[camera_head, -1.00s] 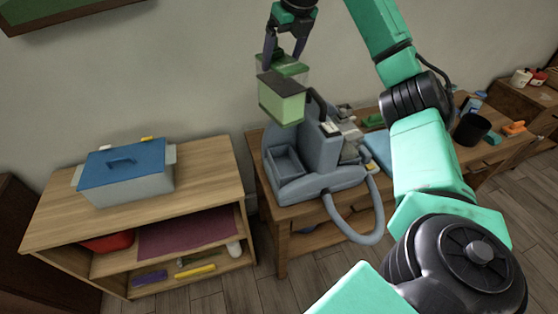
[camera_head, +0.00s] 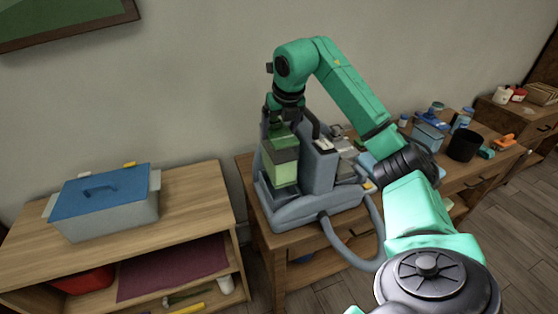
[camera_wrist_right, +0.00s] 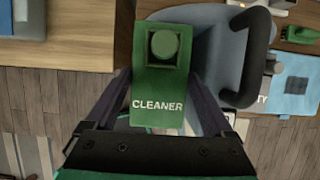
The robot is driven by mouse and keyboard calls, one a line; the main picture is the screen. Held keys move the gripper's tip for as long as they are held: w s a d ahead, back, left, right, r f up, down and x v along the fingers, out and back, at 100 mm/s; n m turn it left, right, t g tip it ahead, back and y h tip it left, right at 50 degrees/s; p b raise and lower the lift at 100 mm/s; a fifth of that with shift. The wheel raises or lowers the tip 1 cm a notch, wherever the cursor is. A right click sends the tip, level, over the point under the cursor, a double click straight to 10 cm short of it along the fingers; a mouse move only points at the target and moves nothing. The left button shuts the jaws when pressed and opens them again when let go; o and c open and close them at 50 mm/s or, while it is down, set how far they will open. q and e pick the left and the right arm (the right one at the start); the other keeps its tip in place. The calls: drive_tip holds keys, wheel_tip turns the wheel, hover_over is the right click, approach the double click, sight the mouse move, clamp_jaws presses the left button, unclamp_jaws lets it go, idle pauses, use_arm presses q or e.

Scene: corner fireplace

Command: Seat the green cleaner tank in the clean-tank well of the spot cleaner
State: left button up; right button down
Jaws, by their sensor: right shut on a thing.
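The green cleaner tank (camera_head: 283,160) has a dark green top and a lighter body. My right gripper (camera_head: 284,116) is shut on it from above. In the head view the tank stands upright over the left part of the grey-blue spot cleaner (camera_head: 322,165), in the clean-tank well area; its lower end is close to the well's rim (camera_head: 290,212). I cannot tell whether it rests on the well floor. In the right wrist view the tank top (camera_wrist_right: 161,75) shows its cap and the word CLEANER between the fingers. The left gripper is not in view.
The spot cleaner stands on a wooden bench (camera_head: 262,225), with its hose (camera_head: 345,255) looping over the front. A black cup (camera_head: 465,145) and small items lie to the right. A blue-lidded box (camera_head: 105,200) stands on the shelf unit (camera_head: 190,190) at left.

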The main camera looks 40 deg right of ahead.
sight(284, 139)
wheel_tip(284, 139, down, 9)
drive_tip(key=shift+f, duration=0.1)
unclamp_jaws()
drive_tip(key=v, duration=1.2)
